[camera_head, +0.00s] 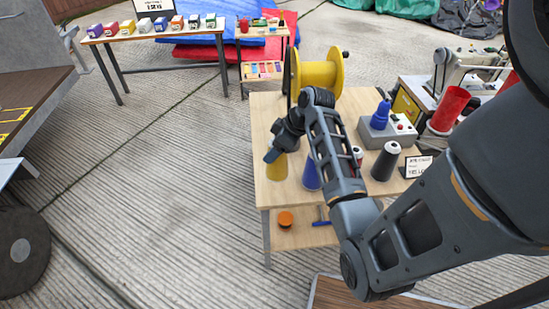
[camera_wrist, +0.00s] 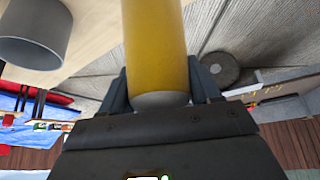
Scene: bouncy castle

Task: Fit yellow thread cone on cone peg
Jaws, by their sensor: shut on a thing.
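My gripper (camera_head: 273,153) is above the near left part of the wooden table and is shut on the yellow thread cone (camera_head: 277,168). In the wrist view the yellow cone (camera_wrist: 156,45) is between the two fingers (camera_wrist: 156,90), with a pale grey end towards the palm. I cannot tell whether its lower end touches the table. A blue cone (camera_head: 311,175) stands just right of it, partly behind my arm. A black cone (camera_head: 386,162) stands further right. No cone peg can be made out for certain; my arm hides part of the tabletop.
A grey box (camera_head: 366,133) with a blue pointed piece (camera_head: 380,116) stands at the table's right. A large yellow spool (camera_head: 321,74) is at the back. A sewing machine (camera_head: 462,68) and red cone (camera_head: 449,106) are beyond. In the wrist view, a grey cylinder (camera_wrist: 33,38) is at upper left.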

